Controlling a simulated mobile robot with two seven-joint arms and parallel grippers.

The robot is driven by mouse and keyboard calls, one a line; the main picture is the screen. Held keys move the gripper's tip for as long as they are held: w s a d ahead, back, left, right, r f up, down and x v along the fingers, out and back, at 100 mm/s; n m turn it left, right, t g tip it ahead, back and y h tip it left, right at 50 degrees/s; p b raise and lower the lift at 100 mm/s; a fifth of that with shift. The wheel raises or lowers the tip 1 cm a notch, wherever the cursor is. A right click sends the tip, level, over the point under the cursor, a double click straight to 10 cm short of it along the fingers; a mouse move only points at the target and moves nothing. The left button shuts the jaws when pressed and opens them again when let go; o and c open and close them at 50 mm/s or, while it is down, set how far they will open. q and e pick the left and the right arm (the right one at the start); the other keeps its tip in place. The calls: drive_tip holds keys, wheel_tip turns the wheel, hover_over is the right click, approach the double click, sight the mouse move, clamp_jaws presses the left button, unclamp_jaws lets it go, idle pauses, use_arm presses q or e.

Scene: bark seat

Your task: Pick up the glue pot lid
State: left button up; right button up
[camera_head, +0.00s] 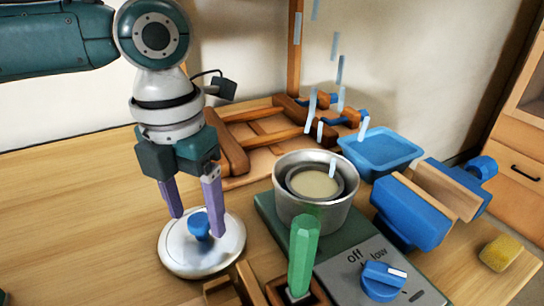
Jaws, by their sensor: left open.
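The glue pot lid (178,251) is a pale round disc with a blue knob (200,227) at its middle. It lies on the wooden table at the centre left. My left gripper (194,211) points down over it, with its two purple fingers apart on either side above the knob. I cannot tell whether the fingers touch the lid. The glue pot (312,215) is a metal pot with an inner cup of pale glue, open at the top, on the warmer to the right. My right gripper is not in view.
The green warmer (335,262) has a blue dial (382,281). A green-handled tool (302,250) stands upright in front of the pot. A blue tray (380,150), a blue clamp (410,215) and a yellow sponge (499,253) lie right. Wooden frame parts (232,150) lie behind.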

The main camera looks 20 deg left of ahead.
use_arm(q)
drive_tip(key=shift+f, duration=0.35)
drive_tip(key=shift+c, duration=0.3)
clamp_jaws()
idle(0.4)
